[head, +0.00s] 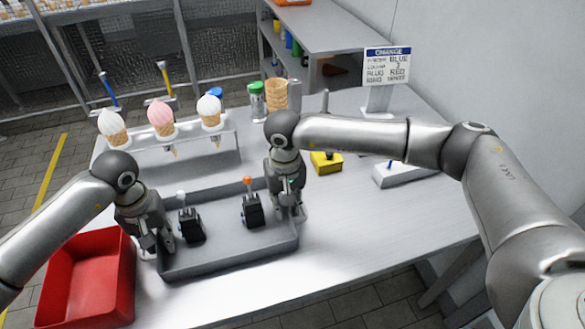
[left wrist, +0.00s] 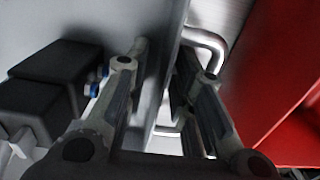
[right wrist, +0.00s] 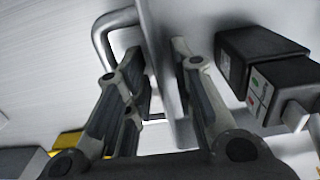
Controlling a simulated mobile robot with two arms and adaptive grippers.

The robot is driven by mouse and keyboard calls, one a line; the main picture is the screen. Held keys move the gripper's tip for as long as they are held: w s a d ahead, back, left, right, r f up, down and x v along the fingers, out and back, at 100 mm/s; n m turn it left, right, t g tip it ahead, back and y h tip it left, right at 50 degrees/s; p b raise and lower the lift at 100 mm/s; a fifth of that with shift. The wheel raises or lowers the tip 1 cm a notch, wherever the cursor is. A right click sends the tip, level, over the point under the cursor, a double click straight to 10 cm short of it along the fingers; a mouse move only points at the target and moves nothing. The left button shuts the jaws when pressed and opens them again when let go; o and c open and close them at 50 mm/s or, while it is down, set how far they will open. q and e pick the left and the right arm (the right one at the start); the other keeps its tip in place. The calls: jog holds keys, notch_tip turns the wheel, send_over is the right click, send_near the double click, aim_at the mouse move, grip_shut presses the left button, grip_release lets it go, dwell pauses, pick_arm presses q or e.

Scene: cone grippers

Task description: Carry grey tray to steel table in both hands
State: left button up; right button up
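The grey tray (head: 222,262) rests on a pale metal table (head: 345,225) and holds two black blocks with small knobs, one white-topped (head: 190,228) and one orange-topped (head: 252,210). My left gripper (head: 155,245) is down at the tray's left end. In the left wrist view its open fingers (left wrist: 163,60) straddle the tray's end wall beside a metal loop handle (left wrist: 208,40). My right gripper (head: 292,208) is down at the right end. In the right wrist view its open fingers (right wrist: 157,52) straddle that wall, by another loop handle (right wrist: 103,40). Finger contact is unclear.
A red bin (head: 95,290) stands close to the left gripper. A rack with ice-cream cones (head: 162,117) stands behind the tray. A yellow block (head: 326,163), a grey box (head: 402,177) and a sign (head: 387,66) are to the right. The table's front right is clear.

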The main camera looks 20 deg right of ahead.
pick_arm(q)
jog(key=shift+a, duration=0.15)
pick_arm(e)
jog(key=shift+d, duration=0.15)
